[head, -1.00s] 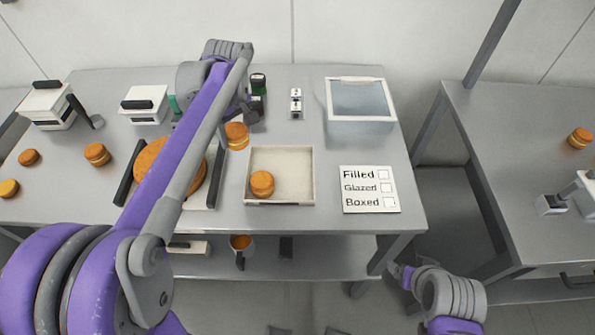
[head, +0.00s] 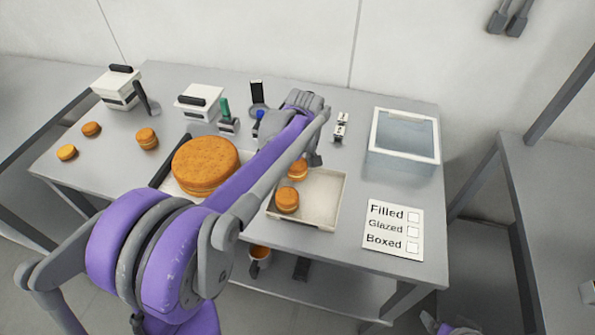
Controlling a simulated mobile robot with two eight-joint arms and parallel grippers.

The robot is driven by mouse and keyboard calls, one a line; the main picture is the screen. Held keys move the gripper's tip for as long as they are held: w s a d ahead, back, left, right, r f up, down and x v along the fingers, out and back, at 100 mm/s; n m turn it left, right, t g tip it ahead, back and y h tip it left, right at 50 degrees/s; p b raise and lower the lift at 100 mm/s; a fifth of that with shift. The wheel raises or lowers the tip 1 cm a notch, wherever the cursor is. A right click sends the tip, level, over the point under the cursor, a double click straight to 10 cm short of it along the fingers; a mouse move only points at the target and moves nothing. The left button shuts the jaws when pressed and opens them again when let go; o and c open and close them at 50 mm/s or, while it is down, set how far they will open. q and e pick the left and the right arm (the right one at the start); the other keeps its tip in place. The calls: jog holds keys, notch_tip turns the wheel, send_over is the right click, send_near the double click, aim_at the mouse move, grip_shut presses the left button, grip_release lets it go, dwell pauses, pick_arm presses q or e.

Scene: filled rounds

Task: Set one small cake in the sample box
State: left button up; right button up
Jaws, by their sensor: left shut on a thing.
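My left gripper (head: 312,158) is shut on a small round cake (head: 298,170), partly hidden behind it. This cake is over the back left part of a shallow cream-coloured tray-like box (head: 322,212); I cannot tell whether it touches the floor of it. Another small cake (head: 287,200) sits in the front left of the same box. A deeper box with a clear lid (head: 405,137) stands at the back right of the table, and it looks closed. Part of my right gripper (head: 428,319) shows at the bottom edge, too little to tell its state.
A large cake (head: 205,163) stands left of my forearm. Several small cakes, one of them here (head: 147,138), lie further left near two white boxes with black handles (head: 200,102). A checklist card (head: 393,230) lies at the front right. A cup (head: 260,256) is on the lower shelf.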

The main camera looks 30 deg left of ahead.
pick_arm(q)
notch_tip(320, 180, down, 2)
jog(key=shift+f, duration=0.15)
jog(key=shift+f, duration=0.1)
jog(key=o, duration=0.4)
jog(key=shift+f, duration=0.1)
jog(key=shift+o, duration=0.9)
